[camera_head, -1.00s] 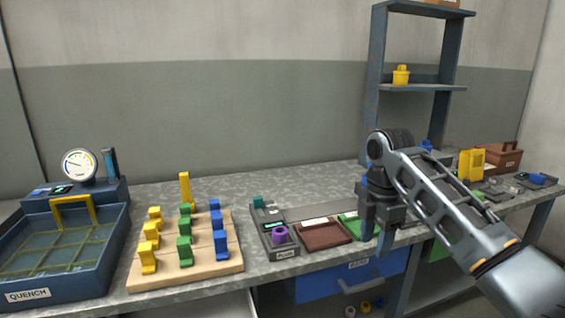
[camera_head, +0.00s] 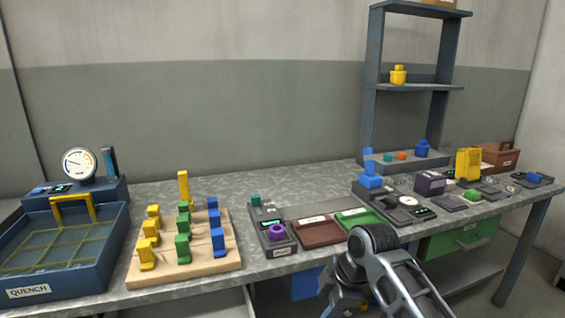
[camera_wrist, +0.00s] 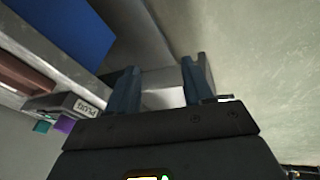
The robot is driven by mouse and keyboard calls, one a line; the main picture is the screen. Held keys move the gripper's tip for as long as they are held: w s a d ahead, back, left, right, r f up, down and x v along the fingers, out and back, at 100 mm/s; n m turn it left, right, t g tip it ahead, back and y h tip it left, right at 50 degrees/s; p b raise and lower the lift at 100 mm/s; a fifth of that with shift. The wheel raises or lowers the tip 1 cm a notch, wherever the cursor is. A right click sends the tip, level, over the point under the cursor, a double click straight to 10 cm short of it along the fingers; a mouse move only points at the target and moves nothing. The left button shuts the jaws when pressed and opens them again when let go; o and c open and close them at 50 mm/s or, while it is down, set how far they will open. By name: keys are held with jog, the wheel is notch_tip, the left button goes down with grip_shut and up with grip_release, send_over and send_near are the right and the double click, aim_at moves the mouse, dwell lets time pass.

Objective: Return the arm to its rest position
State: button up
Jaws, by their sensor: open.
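My gripper (camera_wrist: 160,85) shows in the wrist view with its two blue-grey fingers apart and nothing between them. In the head view my arm is folded low at the bottom right, in front of the bench (camera_head: 300,189) and below its top. The fingers are not clear in the head view. The wrist view looks past the fingers at the floor and a pale surface, with the blue drawer (camera_wrist: 70,35) at upper left.
A QUENCH basin (camera_head: 70,287) stands at left, beside a wooden board (camera_head: 190,270) of coloured pieces. A plug station (camera_head: 276,243), brown tray (camera_head: 316,233) and green tray (camera_head: 358,218) line the front edge. A shelf rack (camera_head: 372,90) and green drawer (camera_head: 462,238) are at right.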

jog(key=s+a+f+m+t+y, duration=0.25)
jog(key=s+a+f+m, duration=0.35)
jog(key=s+f, duration=0.4)
jog(key=s+d+m+t+h, duration=0.1)
jog(key=s+m+t, duration=0.15)
jog(key=s, duration=0.45)
jog(key=s+d+m+t, duration=0.2)
jog(key=s+m, duration=0.1)
jog(key=s, duration=0.4)
jog(key=s+d+r+m+t+h, duration=0.2)
jog(key=s+d+r+m, duration=0.15)
jog(key=s, duration=0.45)
jog(key=s+d+r+m+t+h, duration=0.1)
jog(key=s+d+r+m+h, duration=0.15)
jog(key=s+d, duration=0.45)
jog(key=s+d+r+m+t, duration=0.1)
jog(key=s+d+r, duration=0.3)
jog(key=s+r, duration=0.6)
notch_tip(320, 180, up, 4)
jog(key=shift+s+f+t, duration=0.25)
jog(key=shift+s+t, duration=0.15)
jog(key=shift+t, duration=0.3)
